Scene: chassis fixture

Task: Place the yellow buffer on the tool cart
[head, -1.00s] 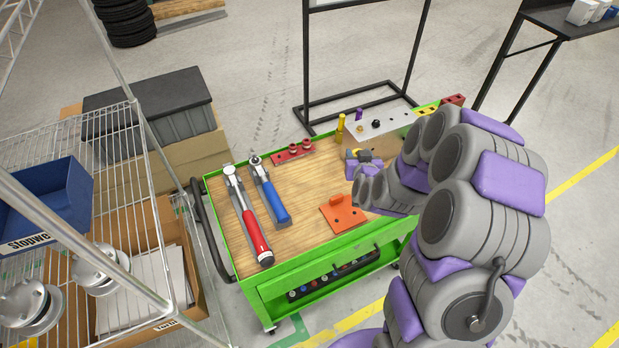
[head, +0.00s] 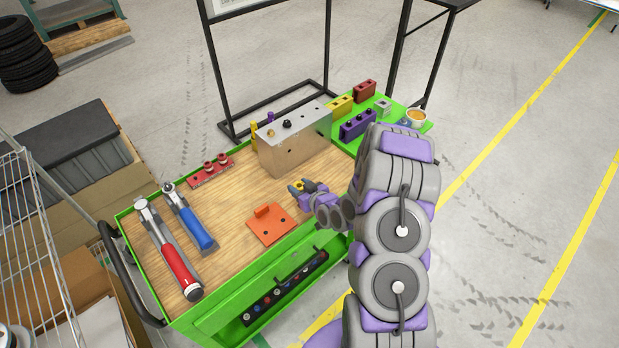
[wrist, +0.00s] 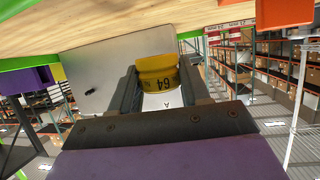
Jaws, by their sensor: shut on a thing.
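My gripper (head: 299,187) is shut on the yellow buffer (head: 300,184), just in front of the metal fixture block (head: 290,157) and above the wooden top of the green tool cart (head: 236,208). In the wrist view, the buffer (wrist: 157,72) sits between the two dark fingers, a yellow cap marked 64 with a white part below it. That view looks upside down, with the cart's wooden top (wrist: 150,20) along its upper edge. The buffer appears apart from the wood.
An orange plate (head: 271,225) lies in front left of my gripper. Red (head: 171,250) and blue (head: 190,220) wrenches lie left. Purple (head: 357,125), yellow (head: 340,105) and red (head: 365,90) blocks and a cup (head: 416,117) stand right. Bare wood lies between wrenches and orange plate.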

